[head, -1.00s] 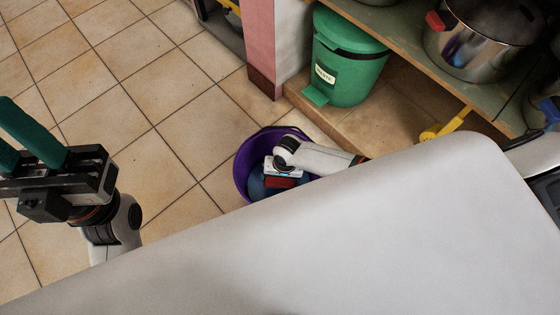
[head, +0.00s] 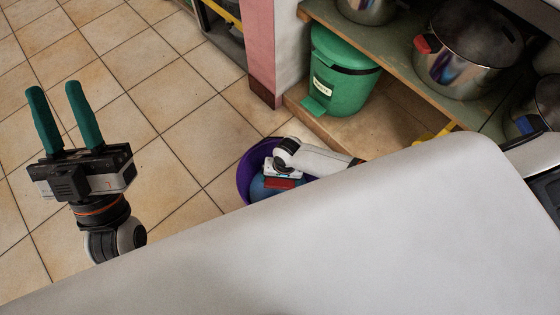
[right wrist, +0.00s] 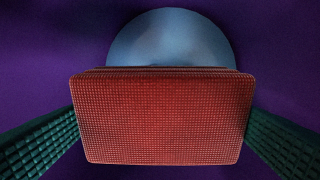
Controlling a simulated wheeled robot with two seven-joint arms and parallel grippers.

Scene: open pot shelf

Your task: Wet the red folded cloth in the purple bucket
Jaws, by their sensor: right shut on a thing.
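The purple bucket (head: 243,180) stands on the floor in the head view, partly hidden by my white body part in front. Blue water (head: 260,190) shows inside it. The red folded cloth (head: 280,184) is inside the bucket's outline, below my right gripper (head: 279,175). In the right wrist view the cloth (right wrist: 160,115) sits flat between both green fingers of my right gripper (right wrist: 162,140), which is shut on it. A round pale-blue patch of water (right wrist: 170,40) lies beyond it. I cannot tell whether the cloth touches the water. My left gripper (head: 55,95) is open and empty over the floor.
A green lidded bin (head: 340,75) stands on the low shelf behind the bucket. Steel pots (head: 465,60) stand on the shelf board at right. A pink-and-white wall end (head: 262,45) is behind the bucket. The tiled floor (head: 150,80) at left is clear.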

